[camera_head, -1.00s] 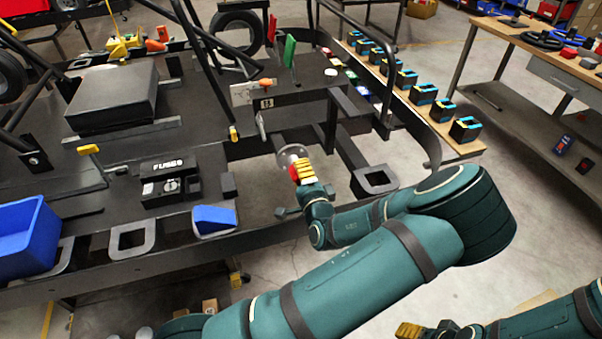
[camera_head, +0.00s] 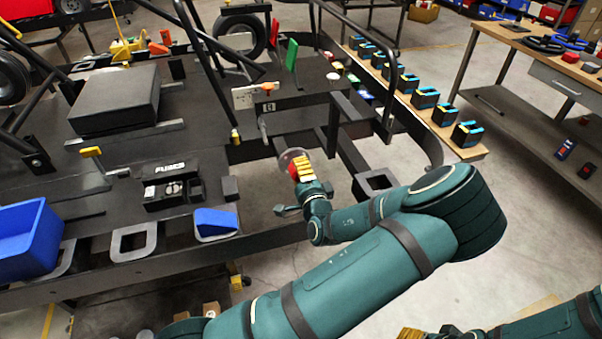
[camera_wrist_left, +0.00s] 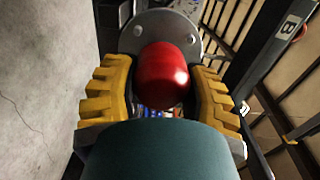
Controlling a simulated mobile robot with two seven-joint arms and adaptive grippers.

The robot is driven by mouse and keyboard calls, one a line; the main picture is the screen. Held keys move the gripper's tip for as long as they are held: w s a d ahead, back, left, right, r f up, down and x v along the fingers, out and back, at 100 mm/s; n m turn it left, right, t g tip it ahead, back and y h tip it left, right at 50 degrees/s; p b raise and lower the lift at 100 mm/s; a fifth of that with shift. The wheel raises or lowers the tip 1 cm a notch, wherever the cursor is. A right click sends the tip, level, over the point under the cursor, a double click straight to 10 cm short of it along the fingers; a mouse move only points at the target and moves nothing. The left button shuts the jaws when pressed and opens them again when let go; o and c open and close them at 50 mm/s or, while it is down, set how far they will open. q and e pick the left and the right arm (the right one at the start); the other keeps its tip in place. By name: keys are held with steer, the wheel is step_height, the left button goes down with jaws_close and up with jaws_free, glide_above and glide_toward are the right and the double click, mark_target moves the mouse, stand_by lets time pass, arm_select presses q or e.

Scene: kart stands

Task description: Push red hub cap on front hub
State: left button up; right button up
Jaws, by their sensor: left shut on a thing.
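The red hub cap (camera_wrist_left: 163,76) is between the two yellow fingers of my left gripper (camera_wrist_left: 158,95) in the left wrist view. The gripper is shut on it. The grey round front hub (camera_wrist_left: 160,22) with bolts lies directly behind the cap; whether cap and hub touch is hard to tell. In the head view the left gripper (camera_head: 302,169) is at the hub (camera_head: 288,158), at the kart frame's near side, and a bit of the red cap (camera_head: 293,168) shows. My right gripper (camera_head: 412,334) is at the bottom edge, mostly cut off.
The black kart frame (camera_head: 345,150) surrounds the hub. A blue bin (camera_head: 28,240) and a fuse box (camera_head: 170,185) stand at left. Several black and blue blocks (camera_head: 424,98) line the wooden shelf at right. Open floor lies in front of the hub.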

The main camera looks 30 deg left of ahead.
arm_select(q)
steer(key=shift+x, duration=0.8)
steer(key=o, duration=1)
steer(key=v, duration=0.7)
steer(key=shift+s+d, duration=0.15)
steer(key=shift+d, duration=0.1)
